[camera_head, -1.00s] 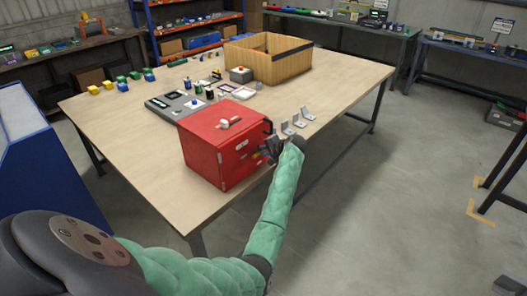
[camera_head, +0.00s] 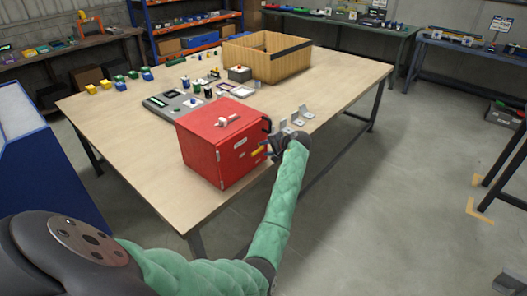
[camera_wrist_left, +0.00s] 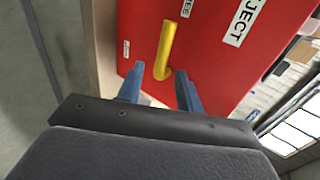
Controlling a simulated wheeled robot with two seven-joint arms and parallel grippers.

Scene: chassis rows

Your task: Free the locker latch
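The red locker (camera_head: 212,150) stands on the wooden table, its door facing right. Its yellow latch handle (camera_head: 259,151) sticks out from the door beside my left gripper (camera_head: 271,148). In the left wrist view the latch handle (camera_wrist_left: 165,45) is a bent yellow bar on the red door (camera_wrist_left: 215,60). The fingers of my left gripper (camera_wrist_left: 160,85) are apart, with the handle's lower end just beyond and between their tips. I cannot tell whether they touch it. A partly cut-off label on the door ends in "JECT"; a smaller one lies near the handle.
Yellow, green and blue blocks (camera_head: 100,86) sit at the back left. The table's left front is clear.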

